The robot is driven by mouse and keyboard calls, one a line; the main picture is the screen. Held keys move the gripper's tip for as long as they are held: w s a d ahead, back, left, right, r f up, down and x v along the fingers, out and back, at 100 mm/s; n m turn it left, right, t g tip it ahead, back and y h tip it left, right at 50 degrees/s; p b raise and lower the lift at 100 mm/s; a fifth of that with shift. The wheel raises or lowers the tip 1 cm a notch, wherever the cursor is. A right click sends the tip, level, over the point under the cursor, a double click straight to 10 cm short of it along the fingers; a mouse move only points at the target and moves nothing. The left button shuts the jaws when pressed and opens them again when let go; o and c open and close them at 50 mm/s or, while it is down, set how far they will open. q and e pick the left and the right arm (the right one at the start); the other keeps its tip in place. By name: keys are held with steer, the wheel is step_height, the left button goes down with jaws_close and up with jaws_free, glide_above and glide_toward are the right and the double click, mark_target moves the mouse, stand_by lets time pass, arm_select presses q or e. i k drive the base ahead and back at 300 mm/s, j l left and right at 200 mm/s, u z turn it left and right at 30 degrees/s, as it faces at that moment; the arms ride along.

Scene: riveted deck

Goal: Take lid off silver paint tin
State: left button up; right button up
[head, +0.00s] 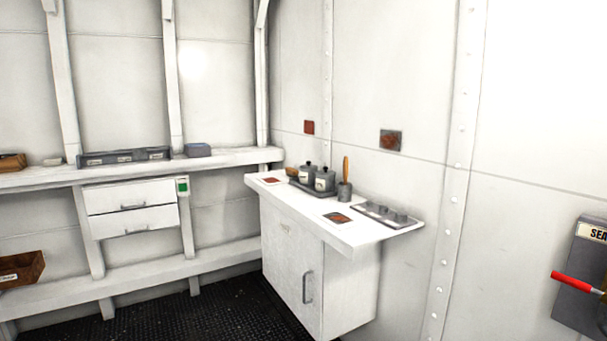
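Two small grey-silver tins with dark-knobbed lids stand side by side in a dark tray (314,190) on the white cabinet top. The left tin (307,173) is partly hidden behind the right tin (324,181). Both lids appear to be on. Each tin has a pale label too small to read, so I cannot tell which is the silver paint tin. Neither of my grippers shows in the head view.
The white cabinet (292,258) has a closed door. A grey pot (344,192) with a wooden handle, a flat tray with dark round pieces (381,214) and a small picture card (338,218) share its top. A long shelf (50,178) runs left. Dark floor (190,317) lies in front.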

mark_target(325, 172)
steer(key=i+j+u, duration=0.5)
steer(key=i, duration=0.35)
steer(key=i+j+u, duration=0.25)
steer(key=i, duration=0.2)
